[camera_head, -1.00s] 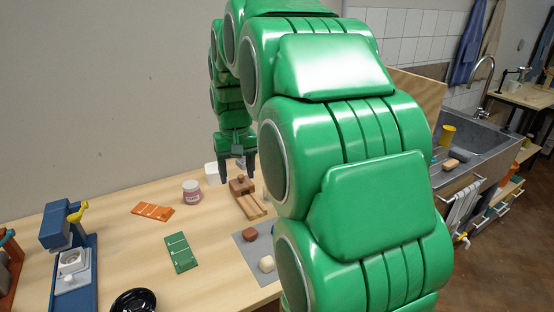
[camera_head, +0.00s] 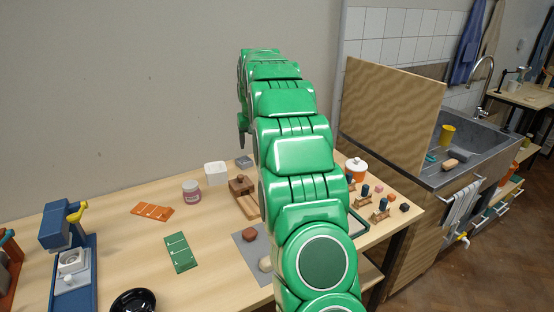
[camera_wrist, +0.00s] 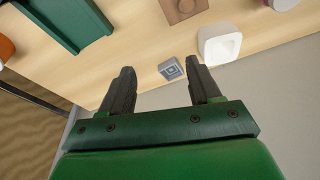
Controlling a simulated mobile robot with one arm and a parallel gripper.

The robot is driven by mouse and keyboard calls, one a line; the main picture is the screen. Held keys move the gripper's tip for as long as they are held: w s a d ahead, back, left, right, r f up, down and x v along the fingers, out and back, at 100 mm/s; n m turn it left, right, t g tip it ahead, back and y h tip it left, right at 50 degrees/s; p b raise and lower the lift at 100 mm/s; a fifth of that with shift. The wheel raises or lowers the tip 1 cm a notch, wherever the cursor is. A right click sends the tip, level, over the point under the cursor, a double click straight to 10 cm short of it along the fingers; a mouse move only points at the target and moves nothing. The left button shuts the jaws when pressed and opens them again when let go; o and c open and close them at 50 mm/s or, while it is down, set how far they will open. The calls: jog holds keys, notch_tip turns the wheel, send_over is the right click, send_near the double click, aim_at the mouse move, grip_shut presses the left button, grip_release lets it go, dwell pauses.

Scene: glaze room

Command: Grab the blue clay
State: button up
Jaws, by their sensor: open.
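I cannot pick out a blue clay lump for certain in either view. A grey mat (camera_head: 243,243) holds a red-brown clay lump (camera_head: 250,234) and a cream lump (camera_head: 265,264); my arm hides the mat's right part. A small blue-grey block (camera_wrist: 170,69) with a square mark lies on the table, seen between my fingertips in the wrist view; it also shows in the head view (camera_head: 243,162). My gripper (camera_wrist: 160,72) is open and empty, above the back of the table. In the head view my gripper (camera_head: 242,132) is partly hidden by the arm.
A white block-like container (camera_head: 215,173), a pink jar (camera_head: 191,191) and a wooden press (camera_head: 242,196) stand near the block. Orange (camera_head: 152,211) and green (camera_head: 181,253) cards lie left. A lidded pot (camera_head: 356,168) and several small stamps stand right, before a wooden panel (camera_head: 390,115).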

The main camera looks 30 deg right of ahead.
jog(key=shift+m+t+h, duration=0.7)
jog(key=shift+m+t, duration=0.1)
jog(key=shift+w+d+f, duration=2.25)
jog(key=shift+d+f, duration=0.65)
jog(key=shift+f, duration=0.05)
jog(key=shift+w+d+f, duration=2.2)
jog(key=shift+d+f, duration=0.65)
jog(key=shift+f, duration=0.1)
jog(key=shift+w+d+f, duration=2.25)
jog(key=shift+d+f, duration=0.65)
jog(key=shift+f, duration=0.05)
jog(key=shift+f, duration=0.1)
jog(key=shift+c, duration=0.2)
jog(key=c, duration=0.5)
